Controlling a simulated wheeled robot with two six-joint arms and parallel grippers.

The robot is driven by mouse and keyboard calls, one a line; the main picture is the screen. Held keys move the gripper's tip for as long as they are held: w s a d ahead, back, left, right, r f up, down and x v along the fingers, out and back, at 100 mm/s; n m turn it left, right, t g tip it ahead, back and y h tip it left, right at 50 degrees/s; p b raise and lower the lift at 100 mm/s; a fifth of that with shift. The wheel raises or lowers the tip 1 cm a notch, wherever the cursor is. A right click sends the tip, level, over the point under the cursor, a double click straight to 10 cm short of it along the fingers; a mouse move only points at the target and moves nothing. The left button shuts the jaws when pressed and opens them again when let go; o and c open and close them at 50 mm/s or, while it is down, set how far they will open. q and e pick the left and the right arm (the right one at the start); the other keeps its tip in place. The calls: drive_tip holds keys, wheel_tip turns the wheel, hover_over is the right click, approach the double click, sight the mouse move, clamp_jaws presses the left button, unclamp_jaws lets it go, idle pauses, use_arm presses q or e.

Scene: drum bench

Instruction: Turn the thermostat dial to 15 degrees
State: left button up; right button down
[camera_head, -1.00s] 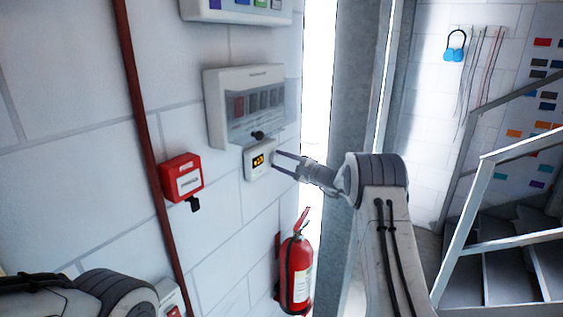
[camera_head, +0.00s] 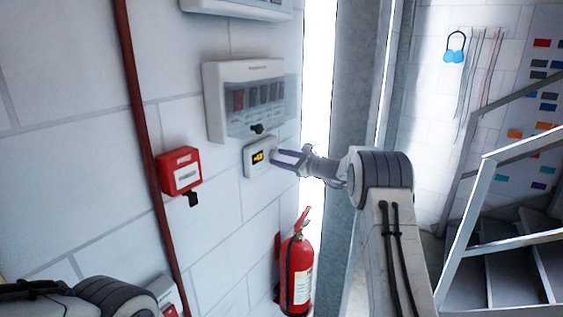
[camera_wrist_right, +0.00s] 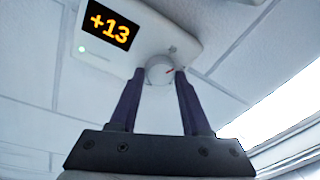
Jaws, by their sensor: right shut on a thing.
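The thermostat (camera_head: 257,158) is a small white box on the wall below a breaker panel. Its display (camera_wrist_right: 111,25) reads +13 in orange in the right wrist view, with a green light at its lower left. My right gripper (camera_head: 276,157) is shut on the dial, one finger on each side, as the right wrist view (camera_wrist_right: 158,78) also shows. Part of my left arm shows at the lower left in the head view; its gripper is out of frame.
A breaker panel (camera_head: 245,75) with a clear cover and black knob is just above the thermostat. A red call box (camera_head: 180,171) and red pipe (camera_head: 143,130) are to the left. A fire extinguisher (camera_head: 298,268) hangs below. A grey column (camera_head: 350,120) stands to the right.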

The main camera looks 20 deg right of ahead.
drive_tip(key=shift+m+g+p, duration=0.3)
drive_tip(key=shift+m+p, duration=0.05)
drive_tip(key=shift+m, duration=0.85)
drive_tip(key=shift+m+p, duration=0.65)
drive_tip(key=shift+m, duration=0.65)
drive_tip(key=shift+c, duration=1.8)
unclamp_jaws()
